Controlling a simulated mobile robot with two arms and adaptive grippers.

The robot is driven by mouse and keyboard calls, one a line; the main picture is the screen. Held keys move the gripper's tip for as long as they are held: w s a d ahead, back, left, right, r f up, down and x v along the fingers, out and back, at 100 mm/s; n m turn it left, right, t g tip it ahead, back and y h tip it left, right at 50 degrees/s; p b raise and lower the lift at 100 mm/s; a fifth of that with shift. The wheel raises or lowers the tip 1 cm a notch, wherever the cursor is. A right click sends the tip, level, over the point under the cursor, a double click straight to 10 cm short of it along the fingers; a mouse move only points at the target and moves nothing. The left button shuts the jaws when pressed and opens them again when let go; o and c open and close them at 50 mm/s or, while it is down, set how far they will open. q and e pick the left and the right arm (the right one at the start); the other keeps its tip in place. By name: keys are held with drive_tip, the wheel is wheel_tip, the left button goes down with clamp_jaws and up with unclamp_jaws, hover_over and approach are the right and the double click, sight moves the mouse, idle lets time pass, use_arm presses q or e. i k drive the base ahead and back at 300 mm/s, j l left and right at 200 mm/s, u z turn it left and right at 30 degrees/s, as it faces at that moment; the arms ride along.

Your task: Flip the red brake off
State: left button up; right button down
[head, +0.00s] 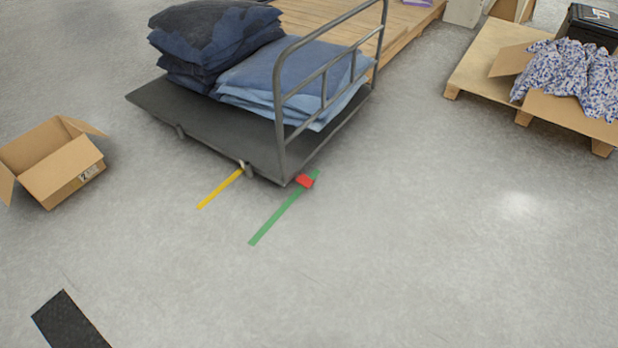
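The red brake (305,181) is a small red piece low at the near right corner of a flat cart (215,132), just above the floor. It sits beside a green floor strip. Whether the brake is on or off is too small to tell. The cart has a dark deck and a grey tube handle (279,110) at its right end. Neither of my grippers is in view.
A green strip (272,221) and a yellow strip (219,189) lie on the floor by the cart. An open cardboard box (65,180) stands left. A wooden pallet (484,60) with patterned cloth (570,78) is at right. The near floor is mostly clear, with a black strip (68,322).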

sight(305, 180)
drive_tip(key=i+l+u, duration=0.15)
drive_tip(key=i+l, duration=0.2)
drive_tip(key=i+l+u, duration=0.15)
drive_tip(key=i+l, duration=0.15)
drive_tip(key=l, duration=0.3)
drive_tip(key=i+l+u, duration=0.2)
drive_tip(key=l, duration=0.3)
drive_tip(key=i+l+u, duration=0.15)
drive_tip(key=i+l, duration=0.15)
drive_tip(key=l, duration=0.25)
drive_tip(key=i+l+u, duration=0.15)
drive_tip(key=l, duration=0.45)
drive_tip(key=i+l+u, duration=0.15)
drive_tip(key=l, duration=0.45)
drive_tip(key=i+l+u, duration=0.2)
drive_tip(key=l, duration=0.45)
drive_tip(key=i+l+u, duration=0.15)
drive_tip(key=l, duration=0.5)
